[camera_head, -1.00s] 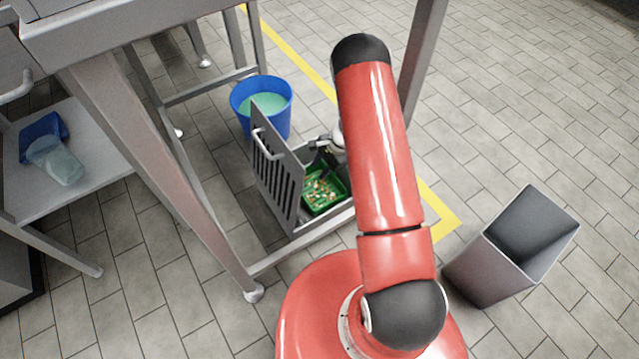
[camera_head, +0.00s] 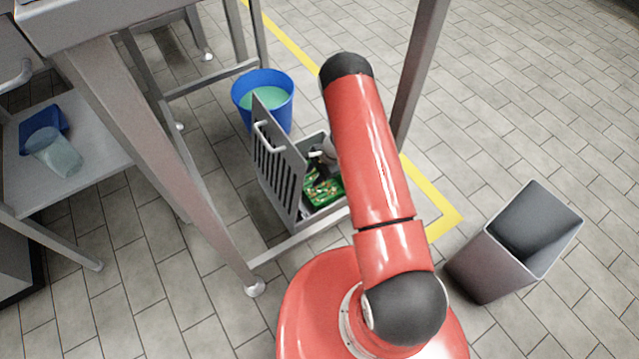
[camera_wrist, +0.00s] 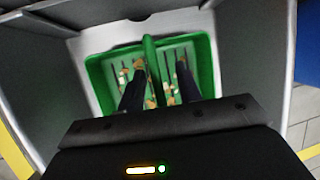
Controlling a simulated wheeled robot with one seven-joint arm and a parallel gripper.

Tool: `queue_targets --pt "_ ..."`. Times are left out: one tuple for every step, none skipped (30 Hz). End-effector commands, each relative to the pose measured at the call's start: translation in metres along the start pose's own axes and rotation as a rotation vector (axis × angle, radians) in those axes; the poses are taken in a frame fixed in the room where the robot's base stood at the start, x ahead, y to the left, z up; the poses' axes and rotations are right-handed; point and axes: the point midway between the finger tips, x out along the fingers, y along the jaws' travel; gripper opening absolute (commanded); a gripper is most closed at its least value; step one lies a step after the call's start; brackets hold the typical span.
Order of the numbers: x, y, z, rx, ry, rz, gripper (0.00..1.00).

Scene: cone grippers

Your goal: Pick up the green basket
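The green basket (camera_head: 325,190) sits inside a grey metal box (camera_head: 310,217) under the table, with small brown and pale bits in it. In the wrist view the basket (camera_wrist: 204,62) fills the middle, and its green handle (camera_wrist: 152,68) runs across it. My gripper (camera_wrist: 160,80) reaches down into the basket, its two dark fingers apart on either side of the handle. I cannot tell whether they touch it. In the head view my arm partly hides the gripper and the basket's right side.
The box's slotted lid (camera_head: 278,165) stands open on the left. A blue bucket (camera_head: 287,113) stands behind. Table legs (camera_head: 185,195) frame the space. A grey bin (camera_head: 497,262) stands at the right, with clear floor around it.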

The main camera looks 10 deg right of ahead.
Motion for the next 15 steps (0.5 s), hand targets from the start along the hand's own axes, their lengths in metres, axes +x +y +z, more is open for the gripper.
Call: queue_targets --pt "0.0004 0.0001 -0.0001 0.000 0.000 0.000 0.34" --pt "0.0006 0.0002 -0.0002 0.000 0.000 0.000 0.34" --pt "0.0009 0.0002 -0.0003 0.000 0.000 0.000 0.34" --pt "0.0012 0.0003 -0.0004 0.000 0.000 0.000 0.34" --pt "0.0015 0.0004 -0.0005 0.000 0.000 0.000 0.34" --pt "0.0018 0.0004 -0.0006 0.000 -0.001 0.000 0.34" --pt "0.0021 0.0005 -0.0007 0.000 -0.001 0.000 0.34" --pt "0.0024 0.0006 -0.0008 0.000 -0.001 0.000 0.34" --pt "0.0027 0.0006 -0.0009 0.000 -0.001 0.000 0.34" --pt "0.0029 0.0007 -0.0010 0.000 -0.001 0.000 0.34" --pt "0.0031 0.0007 -0.0010 -0.001 -0.001 0.000 0.34" --pt "0.0034 0.0008 -0.0012 -0.001 -0.001 0.000 0.34" --pt "0.0036 0.0008 -0.0013 -0.001 -0.001 0.000 0.34" --pt "0.0038 0.0009 -0.0013 -0.001 -0.001 0.000 0.34" --pt "0.0041 0.0009 -0.0015 -0.001 -0.001 0.000 0.34"
